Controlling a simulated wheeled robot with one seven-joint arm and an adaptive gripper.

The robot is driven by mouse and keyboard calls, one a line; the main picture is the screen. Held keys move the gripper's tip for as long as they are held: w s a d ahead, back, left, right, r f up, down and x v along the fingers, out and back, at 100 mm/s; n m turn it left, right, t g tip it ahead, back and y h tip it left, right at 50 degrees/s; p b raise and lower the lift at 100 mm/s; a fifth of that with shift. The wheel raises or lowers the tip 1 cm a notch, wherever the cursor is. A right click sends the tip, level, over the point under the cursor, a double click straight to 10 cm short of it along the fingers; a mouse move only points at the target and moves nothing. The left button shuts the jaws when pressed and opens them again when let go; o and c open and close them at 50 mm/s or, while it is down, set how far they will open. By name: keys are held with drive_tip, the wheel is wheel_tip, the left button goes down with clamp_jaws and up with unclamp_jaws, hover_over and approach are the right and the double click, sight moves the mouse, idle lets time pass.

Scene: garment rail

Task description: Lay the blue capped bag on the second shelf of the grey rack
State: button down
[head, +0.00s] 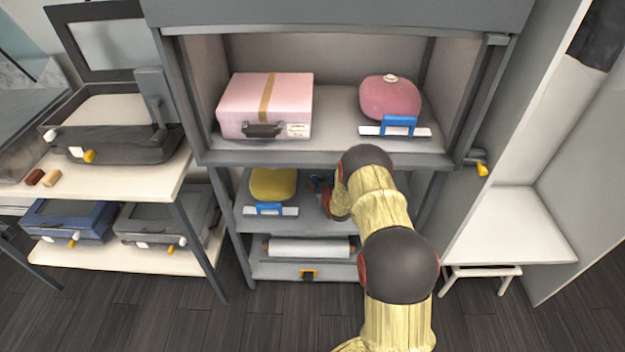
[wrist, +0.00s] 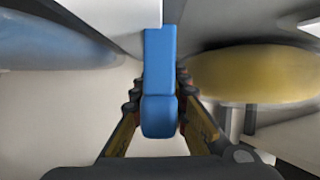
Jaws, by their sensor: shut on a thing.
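The grey rack (head: 188,95) stands in the middle of the head view. Its second shelf from the top (head: 310,221) holds a yellow bag (head: 272,184) with a blue handle, at the left. My gripper (head: 324,188) is at this shelf's level, right of the yellow bag and partly hidden by my arm. In the wrist view, my gripper (wrist: 158,118) is shut on a blue handle (wrist: 160,75) joined to a white plate (wrist: 115,10). The blue capped bag (wrist: 50,42) shows as a blurred pale-blue shape at upper left. I cannot tell whether it touches the shelf.
The shelf above holds a pink case (head: 265,100) and a pink bag (head: 390,97). A white roll (head: 308,248) lies on the shelf below. The yellow bag is close at right in the wrist view (wrist: 255,73). A table with cases (head: 110,150) stands left.

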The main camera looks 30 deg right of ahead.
drive_tip(key=shift+f, duration=0.4)
idle(0.5)
drive_tip(key=c, duration=1.7)
unclamp_jaws()
drive_tip(key=shift+o, duration=0.2)
drive_tip(key=shift+f, duration=0.15)
drive_tip(key=shift+s, duration=0.1)
drive_tip(key=v, duration=1.2)
